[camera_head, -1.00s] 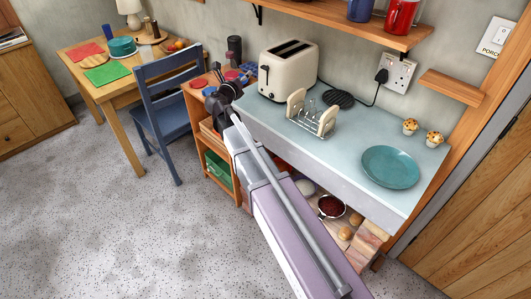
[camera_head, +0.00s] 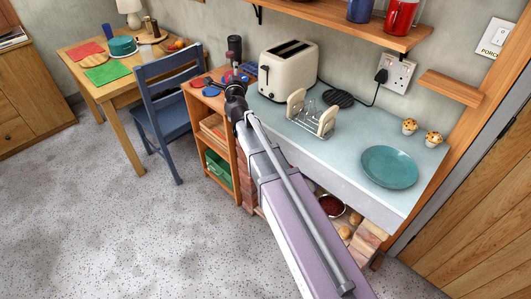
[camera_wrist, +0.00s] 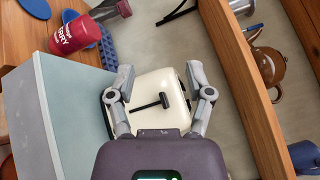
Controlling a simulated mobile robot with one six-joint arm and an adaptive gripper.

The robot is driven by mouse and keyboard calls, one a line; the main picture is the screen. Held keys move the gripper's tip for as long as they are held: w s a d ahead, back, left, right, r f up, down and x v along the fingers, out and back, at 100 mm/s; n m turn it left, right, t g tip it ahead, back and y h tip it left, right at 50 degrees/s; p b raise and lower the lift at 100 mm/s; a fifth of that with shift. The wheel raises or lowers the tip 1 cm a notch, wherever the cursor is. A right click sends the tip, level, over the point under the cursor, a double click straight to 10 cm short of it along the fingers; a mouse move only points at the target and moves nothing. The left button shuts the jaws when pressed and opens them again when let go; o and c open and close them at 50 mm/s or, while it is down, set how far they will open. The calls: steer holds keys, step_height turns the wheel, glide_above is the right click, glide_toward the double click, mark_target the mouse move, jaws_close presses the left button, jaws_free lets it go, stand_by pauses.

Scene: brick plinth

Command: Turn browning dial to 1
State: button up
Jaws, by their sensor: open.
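The cream toaster (camera_head: 285,75) stands upright on the pale blue counter against the wall. Two dark slots show on its top. In the wrist view the end of the toaster (camera_wrist: 150,85) lies beyond and between my fingers, with a black lever (camera_wrist: 150,104) on it. I cannot make out the browning dial or its numbers; my gripper body hides part of that end. My gripper (camera_wrist: 160,72) is open, with its fingers spread and nothing between the tips. In the head view it is at the toaster's left end, small and partly hidden by my arm.
A toast rack (camera_head: 312,118) stands in front of the toaster, and a teal plate (camera_head: 390,167) lies farther right. A wooden shelf (camera_head: 340,20) hangs above. A red bottle (camera_wrist: 75,36) shows beside the toaster in the wrist view. A wooden unit (camera_head: 215,130) adjoins the counter.

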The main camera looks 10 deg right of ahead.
steer(key=s+f+n+g+y+p, duration=0.1)
steer(key=s+f+n+g+y, duration=0.5)
steer(key=s+f+n+g, duration=0.8)
steer(key=s+d+f+n+g+h+p, duration=0.1)
steer(key=s+d+f+n+h, duration=0.1)
steer(key=s+d+n, duration=0.4)
steer(key=shift+s+d+f+n+h, duration=0.4)
steer(key=shift+s+d, duration=0.35)
steer(key=shift+s, duration=1.65)
steer(key=s+d+f+n+g+h, duration=0.1)
steer(key=s+d+g, duration=0.3)
steer(key=s, duration=0.5)
steer(key=shift+d+h, duration=0.8)
steer(key=shift+d, duration=0.3)
steer(key=shift+w, duration=0.1)
